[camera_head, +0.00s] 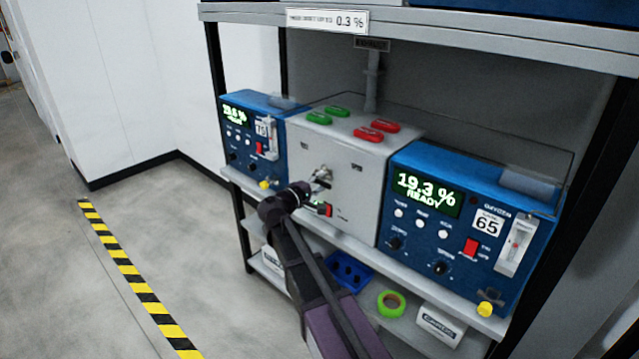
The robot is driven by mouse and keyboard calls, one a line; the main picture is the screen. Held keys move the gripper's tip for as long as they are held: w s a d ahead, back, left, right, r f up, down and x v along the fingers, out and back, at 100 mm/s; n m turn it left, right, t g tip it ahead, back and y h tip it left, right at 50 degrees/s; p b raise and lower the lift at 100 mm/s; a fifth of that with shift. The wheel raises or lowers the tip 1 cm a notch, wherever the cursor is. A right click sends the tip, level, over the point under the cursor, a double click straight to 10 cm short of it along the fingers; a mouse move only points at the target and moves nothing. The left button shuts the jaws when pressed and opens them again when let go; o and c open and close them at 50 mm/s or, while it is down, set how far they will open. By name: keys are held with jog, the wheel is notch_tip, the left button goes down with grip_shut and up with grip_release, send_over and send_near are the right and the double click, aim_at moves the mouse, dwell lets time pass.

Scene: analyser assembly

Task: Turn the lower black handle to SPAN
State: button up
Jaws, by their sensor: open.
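A grey box (375,190) stands on the bench between two blue analysers, with small labels on its front that are too small to read. My arm reaches up from the bottom of the view. My gripper (321,178) is open at the middle of the box front; I cannot tell whether it touches anything. Just below it, a dark part with a red end (322,209) shows beside my wrist. It may be the lower black handle, but my arm partly hides this area and I cannot tell which way the handle points.
The right analyser (470,225) reads 19.3 % READY; the left analyser (250,140) is partly legible. Red and green pieces lie on the box top. Below are a blue tray (349,271), a green tape roll (391,303) and a white carton (440,326). The floor at left is clear.

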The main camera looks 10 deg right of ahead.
jog(key=shift+a, duration=0.1)
jog(key=v, duration=1.2)
